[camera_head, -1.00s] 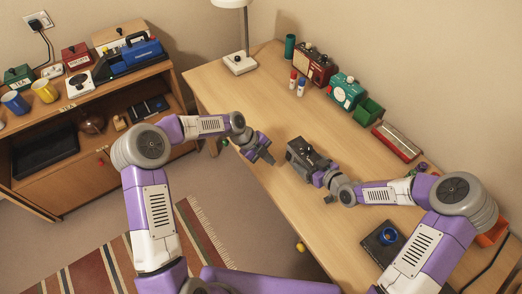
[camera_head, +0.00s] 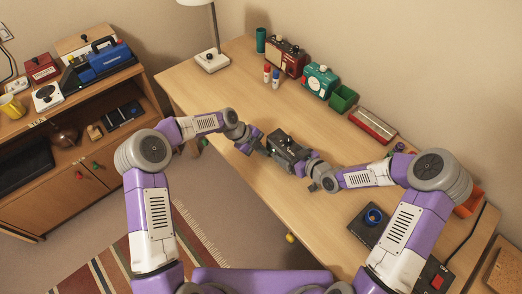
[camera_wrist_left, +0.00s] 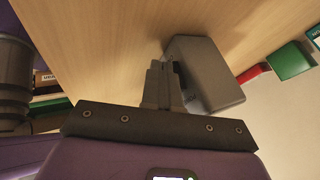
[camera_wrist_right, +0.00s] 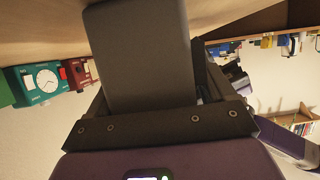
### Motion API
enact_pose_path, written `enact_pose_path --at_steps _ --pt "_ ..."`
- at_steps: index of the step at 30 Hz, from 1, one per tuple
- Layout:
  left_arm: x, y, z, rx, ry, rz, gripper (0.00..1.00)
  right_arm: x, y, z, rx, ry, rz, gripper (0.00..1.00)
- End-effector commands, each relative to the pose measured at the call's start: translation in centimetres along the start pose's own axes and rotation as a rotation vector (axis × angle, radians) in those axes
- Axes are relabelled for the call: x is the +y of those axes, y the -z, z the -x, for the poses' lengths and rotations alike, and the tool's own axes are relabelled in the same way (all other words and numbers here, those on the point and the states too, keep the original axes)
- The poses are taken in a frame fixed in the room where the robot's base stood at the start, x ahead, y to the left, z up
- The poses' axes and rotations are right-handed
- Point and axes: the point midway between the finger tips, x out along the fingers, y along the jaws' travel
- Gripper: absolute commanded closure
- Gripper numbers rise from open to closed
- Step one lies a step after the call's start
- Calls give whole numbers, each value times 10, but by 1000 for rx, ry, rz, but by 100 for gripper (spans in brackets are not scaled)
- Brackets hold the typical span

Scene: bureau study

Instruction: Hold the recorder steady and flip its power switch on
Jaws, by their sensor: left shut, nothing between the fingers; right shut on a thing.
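The recorder (camera_head: 286,150) is a dark grey box on the desk, with a small dark raised part on top. I cannot make out its power switch. My right gripper (camera_head: 308,166) is shut on the recorder's right end, and the recorder's grey body fills the middle of the right wrist view (camera_wrist_right: 140,60). My left gripper (camera_head: 258,146) is shut and empty, close beside the recorder's left end. In the left wrist view its closed fingertips (camera_wrist_left: 165,68) are right by the grey recorder (camera_wrist_left: 208,75); I cannot tell whether they touch.
Along the wall stand a red radio (camera_head: 286,57), a green clock box (camera_head: 320,80), a green bin (camera_head: 343,98) and a red-topped tray (camera_head: 372,125). A black pad with a blue ring (camera_head: 373,216) lies at the right. The desk left of the recorder (camera_head: 215,95) is clear.

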Motion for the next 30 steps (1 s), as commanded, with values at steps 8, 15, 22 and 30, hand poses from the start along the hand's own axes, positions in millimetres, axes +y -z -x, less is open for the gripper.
enact_pose_path --at_steps 8,15,22,30 --pt "-2 1 3 -1 1 -1 100 0 0 0 -1 1 1 63" --pt "-6 6 12 -1 1 -2 100 -1 0 0 -1 2 1 63" --pt "-8 7 14 -1 2 -2 100 -1 0 0 -1 3 1 63" --pt "-3 7 17 -1 2 0 100 -2 0 0 -1 4 1 63"
